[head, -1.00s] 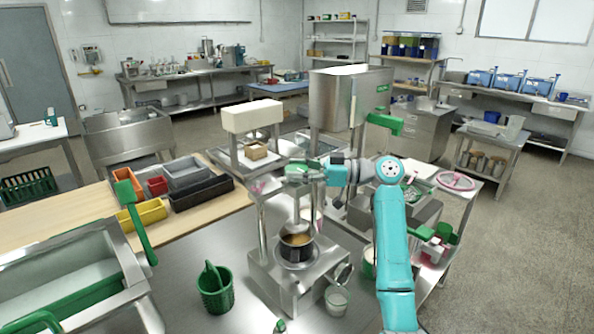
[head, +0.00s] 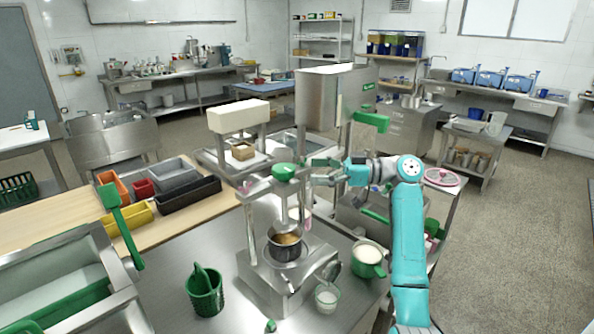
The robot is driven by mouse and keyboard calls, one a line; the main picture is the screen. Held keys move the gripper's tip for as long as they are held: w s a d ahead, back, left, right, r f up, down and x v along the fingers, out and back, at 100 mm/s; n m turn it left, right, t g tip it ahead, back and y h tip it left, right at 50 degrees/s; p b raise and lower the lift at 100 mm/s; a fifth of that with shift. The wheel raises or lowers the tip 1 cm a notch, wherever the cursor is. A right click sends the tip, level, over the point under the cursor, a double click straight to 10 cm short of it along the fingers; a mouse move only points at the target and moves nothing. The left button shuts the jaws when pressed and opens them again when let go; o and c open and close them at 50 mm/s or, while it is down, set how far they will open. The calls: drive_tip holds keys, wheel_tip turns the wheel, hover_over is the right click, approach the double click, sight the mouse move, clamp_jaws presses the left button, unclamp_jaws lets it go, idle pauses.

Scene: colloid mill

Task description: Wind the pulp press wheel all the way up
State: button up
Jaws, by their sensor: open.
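A steel press (head: 252,230) with two upright posts stands on the near steel table. A round green wheel or knob (head: 285,171) sits at its top crosspiece. Below it, a dark-sided pot (head: 286,247) with brownish contents stands on the press base. My gripper (head: 312,172) is open, just right of the green wheel, at about its height and pointing left. A small gap seems to show between them, but I cannot tell the depth. The wheel's screw is partly hidden.
A green basket (head: 205,292), a clear cup (head: 327,297) and a green jug (head: 368,258) with pale contents stand around the press. A pink wheel (head: 442,177) lies farther right. Coloured bins (head: 176,178) sit at left. Open floor (head: 510,250) lies at right.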

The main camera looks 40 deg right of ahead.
drive_tip(key=shift+v, duration=1.75)
